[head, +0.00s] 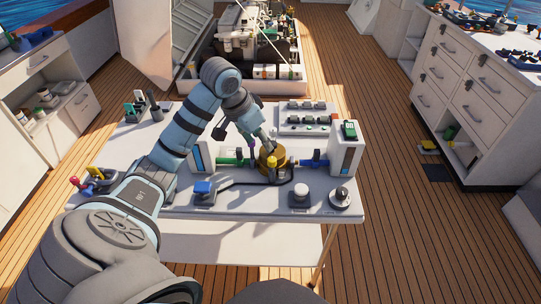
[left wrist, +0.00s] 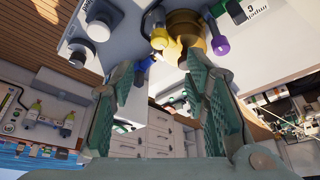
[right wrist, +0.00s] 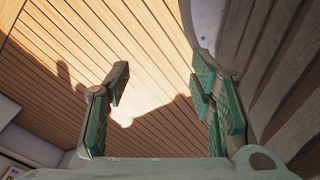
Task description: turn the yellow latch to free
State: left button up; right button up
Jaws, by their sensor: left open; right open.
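A round brass housing (head: 266,163) sits in the middle of the white workbench, on a line of green and blue pipe parts. A yellow piece (head: 278,161), which looks like the latch, stands at its front. In the left wrist view a yellow knob (left wrist: 160,38) shows beside the brass housing (left wrist: 184,22), near the top edge. My left gripper (head: 262,137) is above and behind the housing, open, with nothing between its fingers. Its contact with the housing cannot be told. My right gripper (right wrist: 165,90) is open and empty over the wooden deck, outside the head view.
A blue button block (head: 204,188), a white knob (head: 300,191) and a black dial (head: 341,197) stand along the bench's front. White end blocks (head: 346,158) flank the pipe. A switch panel (head: 307,118) lies behind. A purple knob (left wrist: 221,45) is close to the left gripper.

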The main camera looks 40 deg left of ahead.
aim_at(272, 159)
pick_arm(q)
jog(key=b+x, duration=0.2)
jog(key=x, duration=0.8)
jog(key=shift+w+f, duration=0.25)
jog(key=shift+f, duration=0.25)
jog(key=shift+s, duration=0.2)
jog(key=shift+c, duration=0.9)
grip_shut()
pick_arm(e)
jog(key=shift+s+f, duration=0.4)
jog(key=shift+f, duration=0.25)
jog(key=shift+s+f, duration=0.35)
jog(key=shift+f, duration=0.25)
